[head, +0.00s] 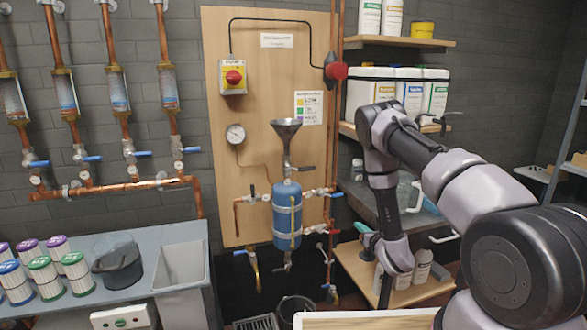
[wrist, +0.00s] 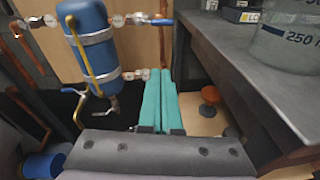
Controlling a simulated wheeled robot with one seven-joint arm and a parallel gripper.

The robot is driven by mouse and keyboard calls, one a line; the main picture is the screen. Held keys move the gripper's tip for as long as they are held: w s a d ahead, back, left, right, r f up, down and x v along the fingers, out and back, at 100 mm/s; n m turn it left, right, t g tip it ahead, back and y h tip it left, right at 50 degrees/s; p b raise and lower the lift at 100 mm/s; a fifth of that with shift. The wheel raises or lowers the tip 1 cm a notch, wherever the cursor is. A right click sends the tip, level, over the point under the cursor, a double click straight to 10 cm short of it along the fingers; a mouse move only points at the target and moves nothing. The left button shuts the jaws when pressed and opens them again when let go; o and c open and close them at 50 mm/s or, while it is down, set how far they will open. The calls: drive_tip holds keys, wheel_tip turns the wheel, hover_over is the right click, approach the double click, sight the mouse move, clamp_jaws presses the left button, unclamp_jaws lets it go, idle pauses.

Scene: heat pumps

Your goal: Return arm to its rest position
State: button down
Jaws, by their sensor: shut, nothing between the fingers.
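My arm reaches in from the right in the head view and bends down in front of the shelves. My gripper (wrist: 160,76) shows in the wrist view as two long teal fingers lying side by side, shut and empty. The fingers point toward the wall area just right of the blue tank (wrist: 95,40) and touch nothing that I can make out.
A shelf unit (head: 397,41) with white containers (head: 409,88) stands behind my arm. In the wrist view a grey counter (wrist: 225,48) with a clear measuring jug (wrist: 288,42) is close on the right. A grey bench (head: 75,312) with filters and a sink is at lower left.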

drive_tip(key=w+d+r+m+g+h, duration=0.1)
drive_tip(key=w+d+r+m+h, duration=0.2)
drive_tip(key=r+m, duration=0.75)
drive_tip(key=w+d+r+m+h, duration=0.25)
drive_tip(key=r+m, duration=0.45)
drive_tip(key=r, duration=0.6)
drive_tip(key=s+r+m+g, duration=0.2)
drive_tip(key=s+r+m, duration=0.35)
drive_tip(key=r, duration=0.45)
drive_tip(key=s+a+r+m+g+y, duration=0.1)
drive_tip(key=s+r+m+g+y, duration=0.15)
drive_tip(key=s+r+m, duration=1)
drive_tip(key=s+a+r+m+g, duration=0.1)
drive_tip(key=s+a+m, duration=0.1)
drive_tip(key=s, duration=0.9)
drive_tip(key=s+a+m+g+y, duration=0.1)
drive_tip(key=s+m, duration=0.3)
drive_tip(key=s, duration=0.8)
drive_tip(key=shift+a+r+g, duration=0.35)
drive_tip(key=shift+a+g, duration=0.15)
drive_tip(key=shift+g, duration=0.15)
